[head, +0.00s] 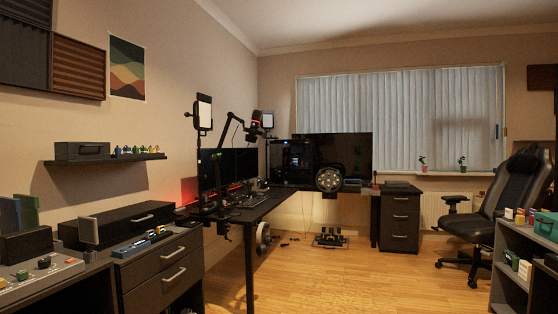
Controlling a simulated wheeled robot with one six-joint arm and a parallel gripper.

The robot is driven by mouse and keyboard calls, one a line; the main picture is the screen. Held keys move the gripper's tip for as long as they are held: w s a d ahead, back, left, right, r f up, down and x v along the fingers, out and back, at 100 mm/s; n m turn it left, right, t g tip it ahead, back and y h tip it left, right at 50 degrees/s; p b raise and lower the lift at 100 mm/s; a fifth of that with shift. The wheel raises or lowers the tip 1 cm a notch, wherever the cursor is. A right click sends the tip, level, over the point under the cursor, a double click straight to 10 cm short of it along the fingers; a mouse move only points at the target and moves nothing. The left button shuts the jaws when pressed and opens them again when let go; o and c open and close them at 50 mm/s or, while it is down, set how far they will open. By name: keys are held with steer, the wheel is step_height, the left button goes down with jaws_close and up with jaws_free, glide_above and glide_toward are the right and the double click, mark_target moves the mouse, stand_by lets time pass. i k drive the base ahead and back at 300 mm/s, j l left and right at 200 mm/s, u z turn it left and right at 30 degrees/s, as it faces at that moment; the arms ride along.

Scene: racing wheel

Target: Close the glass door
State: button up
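I see no part that I can clearly make out as a glass door. A dark box with lit parts inside, like a computer case (292,155), stands on the far part of the corner desk (268,203). It is too small and dim to tell whether it has a glass panel, or whether one is open or shut. My gripper is not in view.
A racing wheel (329,179) is on the desk, with pedals (330,240) on the floor below. An office chair (507,200) and a shelf unit (520,268) stand at the right, a drawer cabinet (158,270) at the left. The wooden floor (350,280) between is clear.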

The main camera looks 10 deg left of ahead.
mark_target(278, 155)
steer(key=i+l+z, duration=0.15)
steer(key=i, duration=3)
steer(key=i+l+u, duration=0.1)
steer(key=i, duration=0.7)
steer(key=i+u, duration=0.2)
steer(key=i, duration=0.65)
steer(key=i+l+u, duration=0.1)
steer(key=i+u, duration=0.15)
steer(key=i, duration=0.6)
